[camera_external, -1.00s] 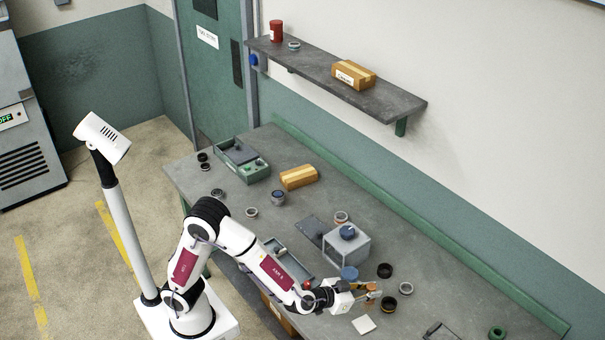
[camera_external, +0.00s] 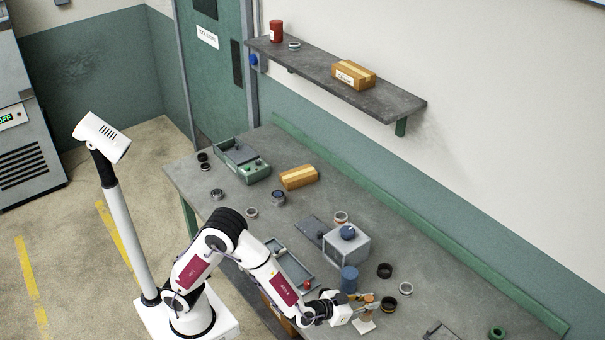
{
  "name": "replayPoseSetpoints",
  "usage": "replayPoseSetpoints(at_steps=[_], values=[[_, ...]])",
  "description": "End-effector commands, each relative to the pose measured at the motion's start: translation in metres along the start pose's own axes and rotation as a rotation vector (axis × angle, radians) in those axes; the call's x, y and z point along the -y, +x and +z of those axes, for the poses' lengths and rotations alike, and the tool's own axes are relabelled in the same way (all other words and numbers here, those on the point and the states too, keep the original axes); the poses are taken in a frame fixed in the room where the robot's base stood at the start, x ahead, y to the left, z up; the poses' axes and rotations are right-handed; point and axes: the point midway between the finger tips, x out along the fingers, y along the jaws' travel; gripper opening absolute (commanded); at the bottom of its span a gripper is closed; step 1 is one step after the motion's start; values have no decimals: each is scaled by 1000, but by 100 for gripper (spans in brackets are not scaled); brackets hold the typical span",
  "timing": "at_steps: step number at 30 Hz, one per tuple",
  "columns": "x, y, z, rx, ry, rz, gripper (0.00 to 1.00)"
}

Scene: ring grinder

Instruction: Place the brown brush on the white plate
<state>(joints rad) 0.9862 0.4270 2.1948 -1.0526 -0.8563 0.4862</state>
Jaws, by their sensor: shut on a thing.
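The brown brush (camera_external: 368,303) is small and roughly upright between the fingers of my gripper (camera_external: 364,302), at the front of the bench. My gripper is shut on it. The white plate (camera_external: 363,327) is a small flat square on the bench, directly below the brush and partly covered by it and the gripper. I cannot tell whether the brush's lower end touches the plate.
A blue cylinder (camera_external: 349,279) stands just behind my gripper, near a grey box with a blue knob (camera_external: 346,246). Dark rings (camera_external: 388,304) and a lighter ring (camera_external: 405,289) lie close to the right. A grey tray (camera_external: 290,264) lies left.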

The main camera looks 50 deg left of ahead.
Motion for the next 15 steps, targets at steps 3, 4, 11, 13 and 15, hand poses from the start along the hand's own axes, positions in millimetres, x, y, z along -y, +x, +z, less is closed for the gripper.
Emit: replayPoseSetpoints(at_steps=[3,4,11,13,15], values=[[0,0,0,0,0,0,0],[0,0,0,0,0,0,0],[0,3,7,2,2,-1,0],[0,5,13,3,2,0,0],[0,8,18,2,2,-1,0]])
